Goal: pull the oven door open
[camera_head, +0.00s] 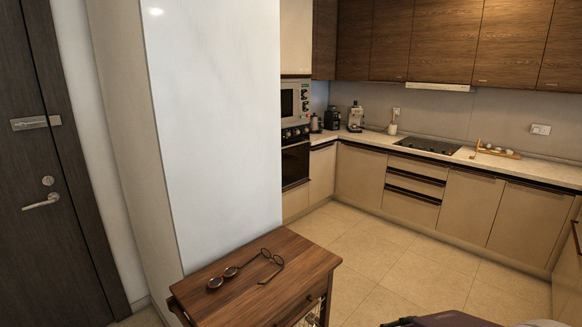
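The oven (295,166) is built into the tall cabinet column, left of the corner counter, with a dark front seen at a steep angle. Its door looks shut. A control strip with knobs sits at its top, and a microwave (288,103) is above it. The left edge of the oven is cut off by the large white panel in front. Neither my left nor my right gripper is in view.
A wooden cart (248,292) with glasses (268,256) on top stands in the near foreground, below the white panel (215,130). Open tiled floor (380,255) lies between it and the cabinets. A dark, partly cropped shape (450,319) at the bottom edge is unclear.

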